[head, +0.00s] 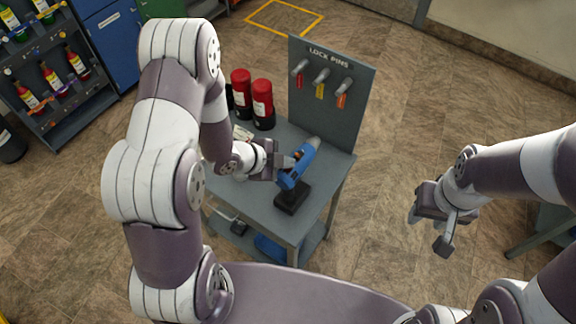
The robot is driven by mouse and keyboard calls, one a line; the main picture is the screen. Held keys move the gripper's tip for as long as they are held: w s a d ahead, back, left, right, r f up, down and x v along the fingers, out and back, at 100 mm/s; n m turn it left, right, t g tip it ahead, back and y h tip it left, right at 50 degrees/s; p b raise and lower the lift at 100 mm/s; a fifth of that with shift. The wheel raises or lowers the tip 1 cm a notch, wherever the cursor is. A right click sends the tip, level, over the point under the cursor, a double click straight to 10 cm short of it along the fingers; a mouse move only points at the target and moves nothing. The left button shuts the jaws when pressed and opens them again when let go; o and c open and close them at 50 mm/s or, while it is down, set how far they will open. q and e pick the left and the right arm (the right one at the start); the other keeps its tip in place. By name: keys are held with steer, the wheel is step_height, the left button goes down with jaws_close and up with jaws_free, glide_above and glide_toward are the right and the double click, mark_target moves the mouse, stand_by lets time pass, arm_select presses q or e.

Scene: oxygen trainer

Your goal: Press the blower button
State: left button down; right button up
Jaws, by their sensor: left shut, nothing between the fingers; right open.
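The blue blower (297,167) stands tilted on a black base (291,197) on the grey cart. Its grey nozzle points up and to the right. A small orange part shows on its upper left side. My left gripper (285,161) is shut and empty, right against the blower's left side; I cannot tell if it touches. The button itself is too small or hidden to make out. My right gripper (429,229) is open and empty, over the floor to the right of the cart.
The cart (333,172) has an upright "LOCK PINS" panel (335,107) with several coloured tags. Red and black canisters (262,98) stand behind my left arm. A bottle rack (62,100) and blue cabinet (115,45) are at the upper left. Floor right of the cart is clear.

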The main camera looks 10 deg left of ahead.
mark_target(285, 172)
arm_select(q)
steer(key=shift+f, duration=0.25)
steer(key=shift+r, duration=0.15)
steer(key=shift+r+p, duration=0.45)
steer(key=shift+r, duration=0.15)
step_height(285, 172, up, 6)
steer(key=p, duration=0.5)
steer(key=shift+a+f, duration=0.1)
stand_by(0.7)
